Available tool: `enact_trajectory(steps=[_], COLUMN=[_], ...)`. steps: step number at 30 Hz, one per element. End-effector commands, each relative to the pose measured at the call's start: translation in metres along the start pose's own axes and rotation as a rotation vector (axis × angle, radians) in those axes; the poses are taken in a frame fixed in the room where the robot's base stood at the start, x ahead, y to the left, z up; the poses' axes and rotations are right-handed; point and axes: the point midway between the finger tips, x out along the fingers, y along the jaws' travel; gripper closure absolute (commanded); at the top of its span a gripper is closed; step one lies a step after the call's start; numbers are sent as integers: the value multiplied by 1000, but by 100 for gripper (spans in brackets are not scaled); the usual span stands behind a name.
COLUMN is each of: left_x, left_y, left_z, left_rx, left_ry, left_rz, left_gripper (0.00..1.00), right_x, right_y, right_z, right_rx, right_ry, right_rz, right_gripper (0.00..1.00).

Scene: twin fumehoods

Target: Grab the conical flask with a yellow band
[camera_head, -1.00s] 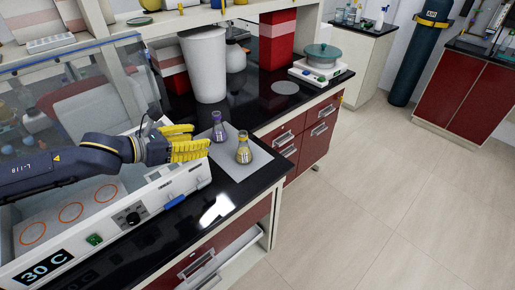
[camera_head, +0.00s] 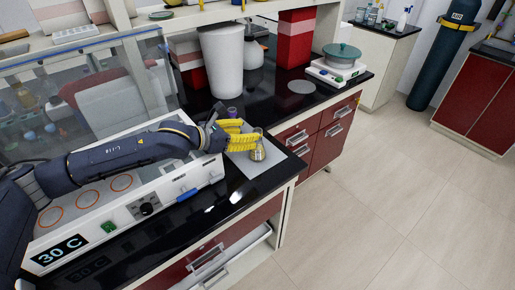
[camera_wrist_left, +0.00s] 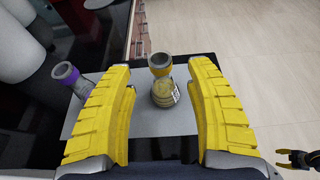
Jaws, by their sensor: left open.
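The conical flask with a yellow band (camera_head: 258,149) stands upright on a grey mat near the front edge of the black counter. In the left wrist view this flask (camera_wrist_left: 162,82) sits between my two yellow fingers, nearer the far ends, with gaps on both sides. My left gripper (camera_head: 250,142) is open; it also shows in the left wrist view (camera_wrist_left: 164,88). The purple-banded flask (camera_wrist_left: 66,75) stands left of the left finger, partly hidden by it. In the head view only the top of the purple-banded flask (camera_head: 232,112) shows behind my gripper.
The grey mat (camera_head: 262,178) lies on the counter. A heated unit (camera_head: 145,205) reading 30 C stands left, under my left arm. A small part of another gripper (camera_wrist_left: 297,159) shows at lower right in the wrist view.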

Motion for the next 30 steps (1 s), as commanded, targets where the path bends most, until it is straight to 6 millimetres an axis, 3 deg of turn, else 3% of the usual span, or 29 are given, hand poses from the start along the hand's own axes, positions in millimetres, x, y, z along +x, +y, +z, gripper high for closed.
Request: enact_trajectory(steps=[15, 26, 30], left_x=[49, 52, 52], left_y=[-1, 0, 0], left_z=[1, 1, 1], left_rx=[-1, 0, 0], left_ry=[0, 0, 0], left_rz=[0, 1, 1], left_gripper=[45, 45, 61], right_x=[0, 0, 0], right_y=[0, 1, 1], right_z=[2, 2, 2], right_rx=[0, -1, -1], right_ry=[-3, -3, -3], right_rz=[0, 1, 1], right_gripper=[56, 56, 56])
